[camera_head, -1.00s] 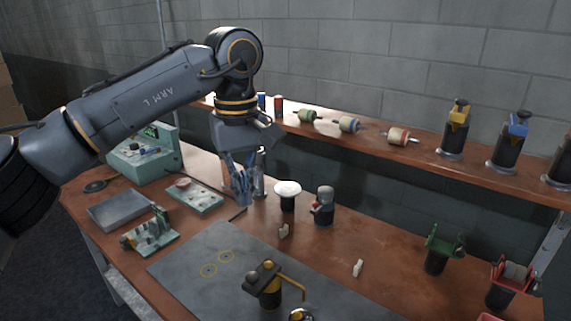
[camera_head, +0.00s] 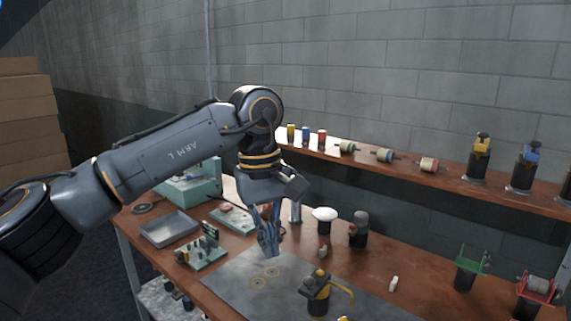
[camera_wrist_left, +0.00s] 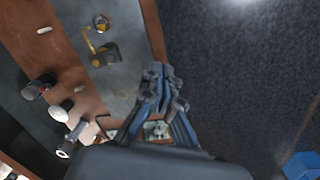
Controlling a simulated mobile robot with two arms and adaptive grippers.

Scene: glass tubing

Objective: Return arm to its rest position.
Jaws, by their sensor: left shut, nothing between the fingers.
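My left arm comes in from the left in the head view, bent at the elbow. Its left gripper (camera_head: 270,250) points down over the workbench (camera_head: 385,265), near the back left corner of the grey mat (camera_head: 235,290). The fingers are together with nothing between them. In the left wrist view the left gripper (camera_wrist_left: 165,75) shows shut and empty, with the dark floor to its right and the bench to its left. My right gripper is not in view.
A black fixture with a yellow arm (camera_head: 318,292) stands on the mat. A white-topped black post (camera_head: 325,220) and a grey-capped one (camera_head: 359,230) stand behind. A metal tray (camera_head: 168,230) lies at left. A shelf (camera_head: 400,170) with spools runs along the wall.

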